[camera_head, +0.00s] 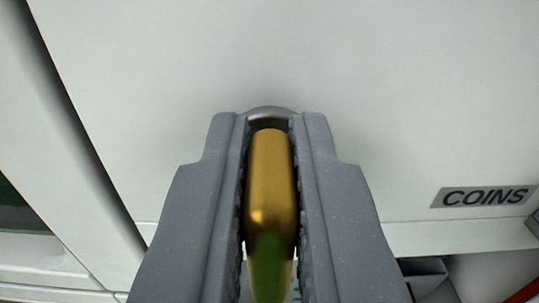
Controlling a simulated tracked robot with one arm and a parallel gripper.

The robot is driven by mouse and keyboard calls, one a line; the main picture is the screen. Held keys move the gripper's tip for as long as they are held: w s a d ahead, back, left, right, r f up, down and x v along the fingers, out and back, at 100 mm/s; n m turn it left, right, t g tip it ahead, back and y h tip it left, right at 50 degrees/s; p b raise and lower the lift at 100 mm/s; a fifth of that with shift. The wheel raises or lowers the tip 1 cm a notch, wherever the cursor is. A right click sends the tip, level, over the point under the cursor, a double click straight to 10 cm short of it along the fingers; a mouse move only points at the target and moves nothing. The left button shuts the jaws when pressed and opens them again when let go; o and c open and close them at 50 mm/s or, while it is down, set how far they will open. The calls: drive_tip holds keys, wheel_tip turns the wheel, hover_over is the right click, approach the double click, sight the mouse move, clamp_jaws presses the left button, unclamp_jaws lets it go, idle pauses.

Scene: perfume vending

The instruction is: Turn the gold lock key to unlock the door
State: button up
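The gold lock key (270,185) stands between the two grey fingers of my gripper (270,125), in the middle of the camera_head view. The fingers lie close along both sides of the key, and their ridged inner faces appear to touch it. The key's long side runs up and down in the picture. A grey rounded part shows just beyond the fingertips, against the white door panel (400,80). The lower end of the key and the lock behind the fingertips are partly hidden.
A "COINS" label (483,197) is on the white panel at the right. A dark vertical gap (75,130) runs down the left side. Below right are a dark grey part (425,275) and a red strip (525,291).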

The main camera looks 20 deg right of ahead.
clamp_jaws()
drive_tip(key=shift+f, duration=0.1)
drive_tip(key=m+b, duration=0.1)
drive_tip(key=m, duration=0.1)
drive_tip(key=m+b, duration=0.2)
drive_tip(key=m, duration=0.1)
drive_tip(key=shift+s+d+f+m+b, duration=0.1)
drive_tip(key=shift+d+f+m+b, duration=0.1)
drive_tip(key=shift+d+m+b, duration=0.15)
drive_tip(key=shift+s+d+f+m+b, duration=0.1)
drive_tip(key=shift+f+m+b, duration=0.1)
drive_tip(key=shift+m+b, duration=1.55)
drive_tip(key=shift+d+f+m+b, duration=0.2)
drive_tip(key=shift+m+b, duration=0.95)
drive_tip(key=shift+m, duration=1.2)
drive_tip(key=shift+s+d+f+m+b, duration=0.1)
drive_tip(key=shift+f+m+b, duration=0.15)
drive_tip(key=shift+m+b, duration=1.5)
drive_tip(key=shift+m, duration=0.4)
drive_tip(key=o, duration=0.6)
unclamp_jaws()
drive_tip(key=shift+w, duration=0.1)
drive_tip(key=shift+r, duration=0.1)
